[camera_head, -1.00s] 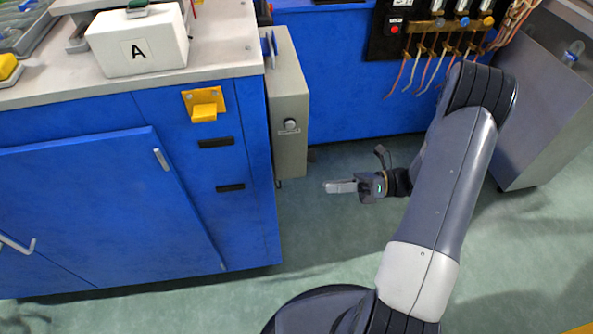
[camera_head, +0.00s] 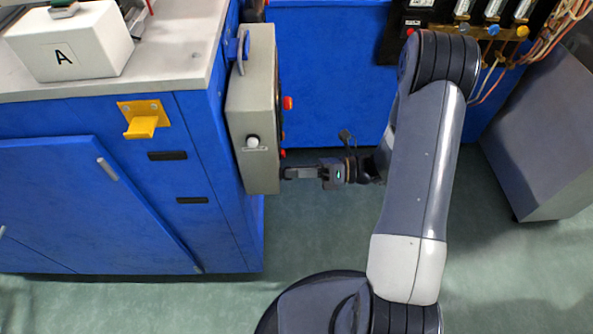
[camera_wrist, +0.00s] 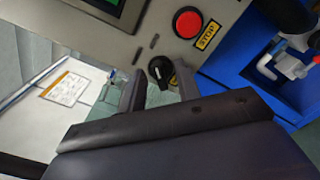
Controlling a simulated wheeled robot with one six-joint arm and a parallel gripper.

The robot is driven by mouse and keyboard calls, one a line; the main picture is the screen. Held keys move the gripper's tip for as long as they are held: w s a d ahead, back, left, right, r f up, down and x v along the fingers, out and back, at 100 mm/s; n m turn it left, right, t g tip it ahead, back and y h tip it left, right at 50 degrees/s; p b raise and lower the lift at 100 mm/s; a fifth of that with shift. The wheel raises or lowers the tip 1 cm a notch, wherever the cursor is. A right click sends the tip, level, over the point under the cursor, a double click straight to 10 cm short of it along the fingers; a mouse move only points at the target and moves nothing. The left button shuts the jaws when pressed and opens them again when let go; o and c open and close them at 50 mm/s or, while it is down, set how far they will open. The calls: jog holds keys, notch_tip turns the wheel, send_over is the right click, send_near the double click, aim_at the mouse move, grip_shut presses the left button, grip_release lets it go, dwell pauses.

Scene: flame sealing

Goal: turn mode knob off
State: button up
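The mode knob (camera_wrist: 161,69) is a round black knob with a light pointer mark on the grey control box, upper middle in the wrist view. A small yellow label is partly visible beside it. My gripper (camera_wrist: 160,80) is open, with one finger on each side of the knob in the picture; I cannot tell whether they touch it. In the head view my gripper (camera_head: 290,173) is close to the right face of the control box (camera_head: 250,110). The knob cannot be clearly made out there.
A red stop button (camera_wrist: 187,22) with a yellow STOP label is near the knob, beside a dark screen (camera_wrist: 115,8). A blue bench (camera_head: 80,200) carries a white box marked A (camera_head: 70,45). A grey cabinet (camera_head: 545,150) stands right. Green floor is open below my gripper.

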jog(key=shift+a, duration=0.1)
jog(key=shift+c, duration=0.3)
grip_shut()
jog(key=shift+n, duration=0.4)
jog(key=n+b, duration=0.2)
jog(key=n, duration=0.3)
jog(key=n+b, duration=0.3)
jog(key=n, duration=0.3)
jog(key=n+b, duration=0.2)
jog(key=n, duration=0.4)
jog(key=shift+s+b, duration=0.3)
dwell(0.3)
